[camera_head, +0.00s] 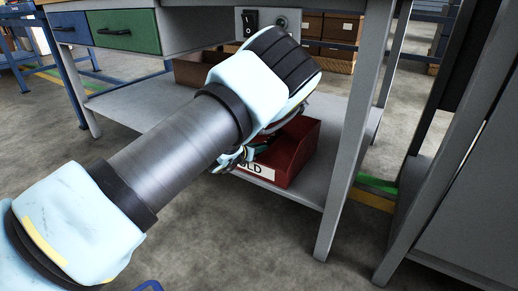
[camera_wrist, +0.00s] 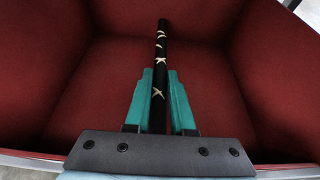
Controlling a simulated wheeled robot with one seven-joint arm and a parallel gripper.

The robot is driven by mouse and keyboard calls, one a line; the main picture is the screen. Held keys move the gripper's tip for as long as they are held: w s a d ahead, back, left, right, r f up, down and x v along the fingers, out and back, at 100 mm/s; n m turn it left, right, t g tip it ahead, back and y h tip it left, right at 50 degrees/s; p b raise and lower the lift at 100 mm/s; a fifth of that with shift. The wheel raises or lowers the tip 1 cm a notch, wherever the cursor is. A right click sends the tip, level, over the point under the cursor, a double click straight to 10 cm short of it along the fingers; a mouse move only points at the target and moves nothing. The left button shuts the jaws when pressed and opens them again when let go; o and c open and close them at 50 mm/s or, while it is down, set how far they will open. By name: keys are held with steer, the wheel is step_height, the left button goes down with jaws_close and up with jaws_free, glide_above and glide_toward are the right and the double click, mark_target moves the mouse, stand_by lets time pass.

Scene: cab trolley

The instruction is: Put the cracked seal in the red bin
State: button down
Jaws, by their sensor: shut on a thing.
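The cracked seal is a thin black strip with pale crack marks (camera_wrist: 161,45). In the wrist view it stands between the teal fingers of my gripper (camera_wrist: 160,85), which is shut on it. The red bin (camera_wrist: 215,75) fills the wrist view around and beyond the seal; its floor and walls show bare. I cannot tell whether the seal touches the bin floor. In the head view the red bin (camera_head: 297,155) sits on the lower shelf of the bench, with a white label partly reading "OLD". My arm hides part of the bin and most of my gripper there.
The grey lower shelf (camera_head: 125,103) has free room left of the bin. A brown box (camera_head: 190,72) stands behind my arm. The bench leg (camera_head: 342,165) rises close to the right of the bin, and drawers (camera_head: 125,32) hang above the shelf. A grey cabinet (camera_head: 455,215) stands at right.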

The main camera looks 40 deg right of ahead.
steer(key=shift+f+b, duration=0.35)
steer(key=shift+f, duration=0.3)
steer(key=c, duration=0.8)
jaws_free()
steer(key=shift+o, duration=0.2)
steer(key=shift+r, duration=0.1)
steer(key=shift+r, duration=0.3)
steer(key=shift+r+p, duration=0.55)
steer(key=shift+p, duration=0.05)
steer(key=p+v, duration=0.3)
steer(key=v, duration=0.8)
steer(key=shift+a+p, duration=0.4)
